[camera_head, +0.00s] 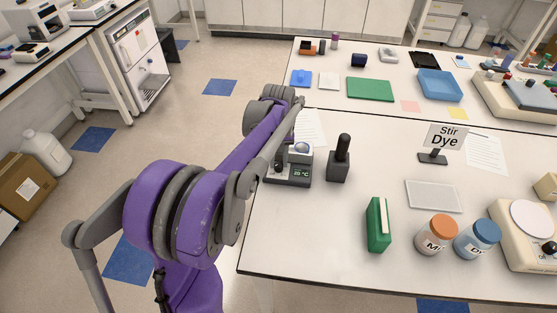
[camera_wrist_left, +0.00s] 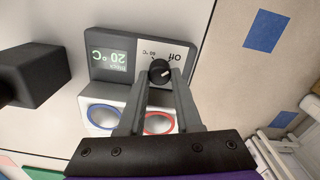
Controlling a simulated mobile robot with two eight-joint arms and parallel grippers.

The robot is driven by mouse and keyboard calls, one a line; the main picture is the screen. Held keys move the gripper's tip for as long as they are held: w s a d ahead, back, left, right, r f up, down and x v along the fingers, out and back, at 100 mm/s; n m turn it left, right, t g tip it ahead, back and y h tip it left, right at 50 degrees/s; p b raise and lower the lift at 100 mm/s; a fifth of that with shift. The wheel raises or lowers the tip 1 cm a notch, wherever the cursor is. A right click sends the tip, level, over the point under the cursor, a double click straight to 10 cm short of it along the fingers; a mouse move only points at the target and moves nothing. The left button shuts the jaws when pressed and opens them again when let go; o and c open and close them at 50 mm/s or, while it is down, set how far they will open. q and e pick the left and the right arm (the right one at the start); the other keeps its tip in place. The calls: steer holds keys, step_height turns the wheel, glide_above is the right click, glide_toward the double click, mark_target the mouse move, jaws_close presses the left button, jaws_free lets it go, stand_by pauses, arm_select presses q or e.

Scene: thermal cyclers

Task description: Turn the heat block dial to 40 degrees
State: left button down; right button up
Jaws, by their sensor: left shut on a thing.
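The heat block (camera_head: 292,178) stands near the left edge of the bench, with a small lit display. In the left wrist view its display (camera_wrist_left: 109,61) appears upside down and reads 20 °C. The black dial (camera_wrist_left: 160,72) sits on a white panel beside the display, with "Off" and a small temperature mark printed next to it. My left gripper (camera_wrist_left: 160,80) is shut on the dial, one finger on each side. In the head view my purple left arm reaches over the heat block and hides the dial. My right gripper is not in view.
A dark block with a black upright handle (camera_head: 342,150) stands just right of the heat block. A green box (camera_head: 378,225), two jars and a clear tray (camera_head: 433,195) are farther right. The bench's left edge (camera_head: 254,215) is close by.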

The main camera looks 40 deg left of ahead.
arm_select(q)
steer(key=m, duration=0.3)
steer(key=shift+m+b, duration=0.35)
steer(key=shift+m, duration=0.05)
steer(key=m, duration=0.4)
steer(key=shift+d+m, duration=0.15)
steer(key=shift+m, duration=0.15)
steer(key=m+b, duration=0.1)
steer(key=m, duration=0.3)
steer(key=shift+m, duration=0.3)
steer(key=shift+d+m, duration=0.1)
steer(key=shift+m, duration=2)
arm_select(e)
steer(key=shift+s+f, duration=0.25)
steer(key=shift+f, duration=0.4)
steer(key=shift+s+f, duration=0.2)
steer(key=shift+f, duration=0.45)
arm_select(q)
steer(key=c, duration=0.6)
jaws_free()
